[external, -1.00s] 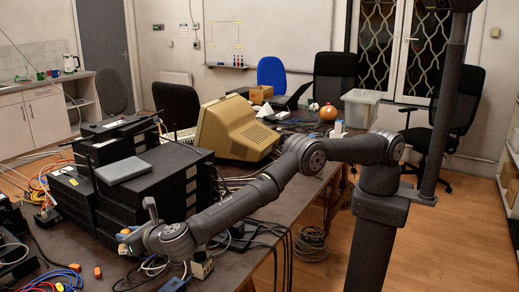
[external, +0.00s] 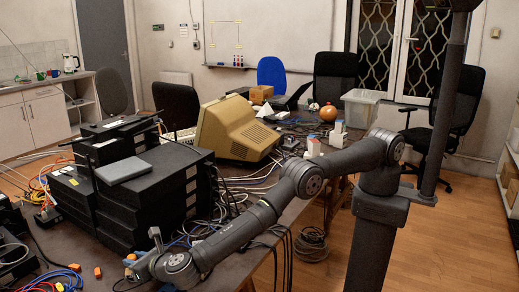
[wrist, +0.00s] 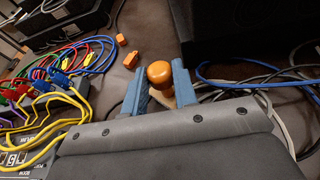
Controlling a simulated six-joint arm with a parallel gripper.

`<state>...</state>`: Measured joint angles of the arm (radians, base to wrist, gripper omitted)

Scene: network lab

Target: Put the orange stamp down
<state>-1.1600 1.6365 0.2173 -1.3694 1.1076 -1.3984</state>
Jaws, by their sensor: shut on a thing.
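The orange stamp (wrist: 160,73) has a round orange knob. It sits between the two blue-grey fingers of my gripper (wrist: 158,90) in the wrist view. The fingers are shut on it. A tan part shows below the knob, mostly hidden by the fingers and the wrist housing. In the external view, a bit of the stamp's orange (external: 131,257) shows at my gripper (external: 129,266), low over the near left part of the dark table (external: 235,268). I cannot tell whether the stamp touches the table.
Two small orange pieces (wrist: 130,59) lie on the table just beyond the gripper. Coloured cables (wrist: 65,75) crowd the left of the wrist view; blue and grey cables (wrist: 240,82) run at the right. Stacked black equipment (external: 150,195) stands behind the gripper. Bare table shows around the orange pieces.

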